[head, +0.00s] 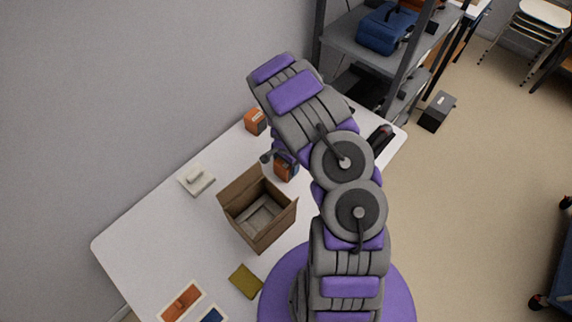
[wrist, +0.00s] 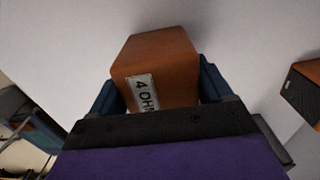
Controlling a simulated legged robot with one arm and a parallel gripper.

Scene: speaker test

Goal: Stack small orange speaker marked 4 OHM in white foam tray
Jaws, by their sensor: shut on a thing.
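My gripper (wrist: 158,95) is shut on a small orange speaker (wrist: 160,58) with a white label reading "4 OH", the rest cut off by the gripper. One finger shows on each side of it. In the head view the held speaker (head: 287,171) is partly hidden by my arm, just beyond the cardboard box; I cannot tell if it touches the table. A second orange speaker (head: 255,121) stands near the wall; an orange speaker with a dark face also shows at the wrist view's right (wrist: 303,90). A pale, squarish tray-like piece (head: 196,180) lies left of the box, with a raised part on it.
An open cardboard box (head: 232,208) with a pale grey inside stands on the white table (head: 130,245). An olive pad (head: 245,281) and an orange card (head: 181,302) lie nearer. A dark object (head: 381,138) is at the far right table end, beside a grey shelf (head: 352,42).

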